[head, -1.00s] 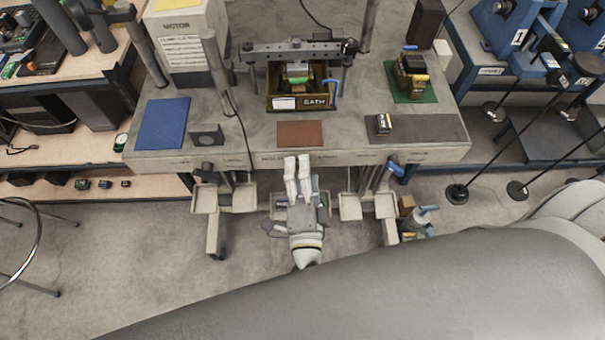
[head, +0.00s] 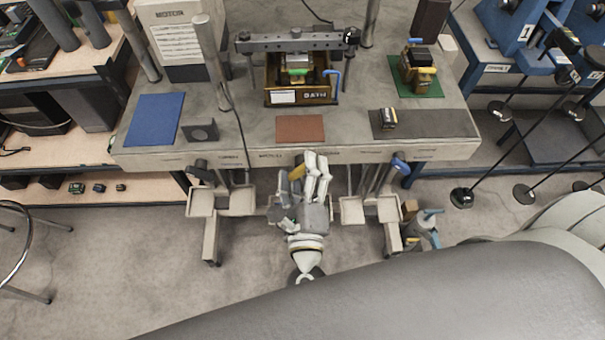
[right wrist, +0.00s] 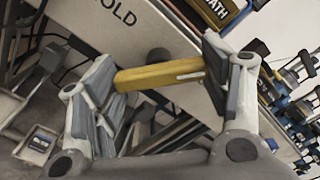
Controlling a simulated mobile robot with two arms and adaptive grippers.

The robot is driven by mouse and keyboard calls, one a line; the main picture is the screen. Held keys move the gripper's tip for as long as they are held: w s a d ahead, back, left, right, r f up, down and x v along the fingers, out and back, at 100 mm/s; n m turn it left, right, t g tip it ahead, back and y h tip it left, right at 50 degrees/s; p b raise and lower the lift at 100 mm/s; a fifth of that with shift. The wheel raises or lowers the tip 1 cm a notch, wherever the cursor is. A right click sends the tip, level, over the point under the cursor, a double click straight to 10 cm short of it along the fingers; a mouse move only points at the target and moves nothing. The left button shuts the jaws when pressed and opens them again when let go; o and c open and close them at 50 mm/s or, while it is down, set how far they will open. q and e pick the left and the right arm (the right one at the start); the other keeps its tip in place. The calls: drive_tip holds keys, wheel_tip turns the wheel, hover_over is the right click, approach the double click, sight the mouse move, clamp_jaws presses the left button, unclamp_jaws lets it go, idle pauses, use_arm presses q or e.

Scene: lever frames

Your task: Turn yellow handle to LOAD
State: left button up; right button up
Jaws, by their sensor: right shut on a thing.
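The yellow handle (right wrist: 160,76) is a short bar on the front of the workbench, below its top edge. In the right wrist view it spans the space between my right gripper's two fingers, its ends at the pads. My right gripper (right wrist: 160,85) is shut on it. In the head view the gripper (head: 306,170) is at the bench's front edge, and a bit of the yellow handle (head: 297,172) shows between the fingers. A partly cut-off label reading "OLD" (right wrist: 118,12) is on the panel near the handle. My left gripper is not in view.
The workbench (head: 240,125) carries a brown "BATH" box (head: 315,97), a red-brown mat (head: 300,128) and a blue mat (head: 155,118). Pale trays (head: 238,203) hang below the front edge on both sides of my gripper. Open floor lies in front.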

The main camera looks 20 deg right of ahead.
drive_tip(key=shift+f+m+b, duration=0.1)
drive_tip(key=shift+m+b, duration=0.25)
drive_tip(key=shift+m, duration=0.35)
drive_tip(key=shift+c, duration=0.2)
drive_tip(key=o, duration=1)
drive_tip(key=shift+o, duration=0.2)
drive_tip(key=v, duration=1.2)
